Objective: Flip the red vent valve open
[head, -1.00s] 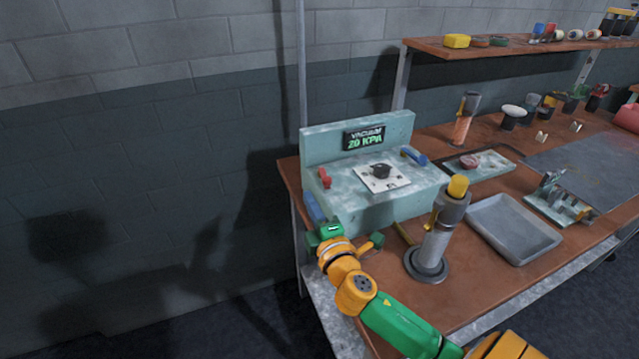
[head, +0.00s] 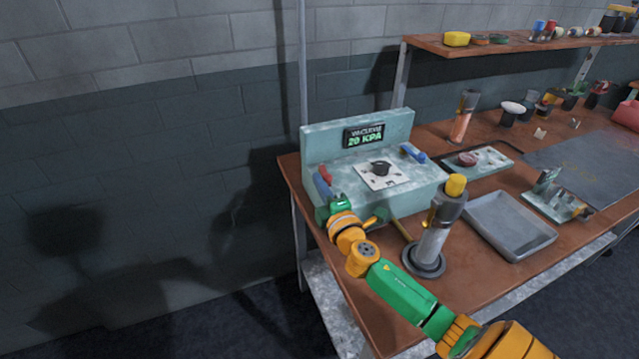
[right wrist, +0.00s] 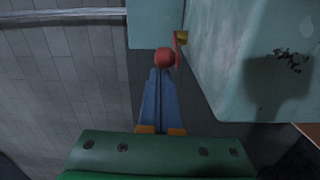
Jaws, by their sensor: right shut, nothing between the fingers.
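The red vent valve (head: 325,173) is at the left end of the pale green vacuum box (head: 345,192), whose display reads "VACUUM 20 KPA". In the head view, my right gripper (head: 319,178) has its blue fingers just below and against the valve in the picture, hiding part of it. In the right wrist view, the red ball knob (right wrist: 166,57) of the valve lever is right at the tips of my shut fingers (right wrist: 160,72). The fingers hold nothing; whether they touch the knob is not clear. The lever joins a yellow fitting (right wrist: 182,37) on the box side. My left gripper is out of view.
A grey cylinder with a yellow top (head: 456,186) stands close to my right forearm. A grey tray (head: 510,225) lies to its right. Free space is left of the bench.

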